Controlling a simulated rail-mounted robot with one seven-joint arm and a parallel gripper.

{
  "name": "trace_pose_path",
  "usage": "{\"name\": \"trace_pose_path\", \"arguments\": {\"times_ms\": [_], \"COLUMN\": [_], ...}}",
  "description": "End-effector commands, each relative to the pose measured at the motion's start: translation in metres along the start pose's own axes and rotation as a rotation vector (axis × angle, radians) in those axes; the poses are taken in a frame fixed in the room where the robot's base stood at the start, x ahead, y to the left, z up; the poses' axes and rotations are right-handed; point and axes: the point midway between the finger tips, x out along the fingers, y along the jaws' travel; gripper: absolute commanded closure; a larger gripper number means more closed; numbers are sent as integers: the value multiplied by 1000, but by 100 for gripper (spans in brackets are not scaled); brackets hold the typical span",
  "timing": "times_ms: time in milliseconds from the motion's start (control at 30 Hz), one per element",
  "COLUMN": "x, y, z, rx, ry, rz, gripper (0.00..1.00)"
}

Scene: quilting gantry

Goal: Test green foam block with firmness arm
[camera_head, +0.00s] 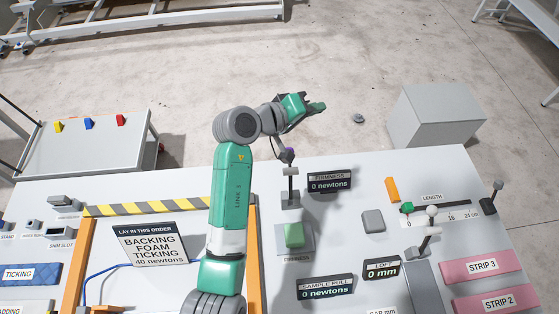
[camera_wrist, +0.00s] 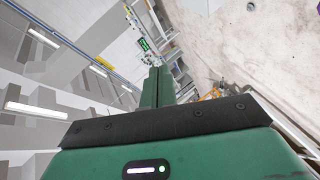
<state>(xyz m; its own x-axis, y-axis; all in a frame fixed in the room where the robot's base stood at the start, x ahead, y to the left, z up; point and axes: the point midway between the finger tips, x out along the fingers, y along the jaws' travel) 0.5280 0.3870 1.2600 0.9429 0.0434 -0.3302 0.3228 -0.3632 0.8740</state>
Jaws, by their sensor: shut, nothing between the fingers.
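The green foam block (camera_head: 294,234) sits on the grey firmness pad (camera_head: 306,247) on the white table. Behind it stands the firmness arm (camera_head: 290,172), a grey post with a pale crosspiece and a purple knob; it looks raised, apart from the block. The firmness display (camera_head: 330,181) reads 0 newtons. My gripper (camera_head: 319,107) is above and beyond the firmness arm, pointing right in the head view, away from the block. Its green fingers are shut and empty; they also show together in the wrist view (camera_wrist: 158,86).
A sign (camera_head: 152,245) reads backing, foam, ticking, 40 newtons. The sample pull display (camera_head: 325,288) reads 0 newtons and the loft display (camera_head: 382,269) 0 mm. A length slider (camera_head: 440,206) and pink strips (camera_head: 483,266) lie right. A grey box (camera_head: 436,115) stands beyond the table.

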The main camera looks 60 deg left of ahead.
Motion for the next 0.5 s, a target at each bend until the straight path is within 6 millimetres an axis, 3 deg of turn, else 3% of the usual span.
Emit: {"name": "trace_pose_path", "arguments": {"times_ms": [33, 100, 200, 333, 500], "x": [-5, -20, -44, -65, -69], "y": [-76, -144, -210, -250, -253], "z": [-5, -9, -10, -8, -9], "rx": [-168, -388, -631, -807, -839], "ry": [-24, -58, -81, -93, -97], "rz": [-14, 3, 53, 111, 126], "gripper": [100, 100, 100, 100, 100]}}
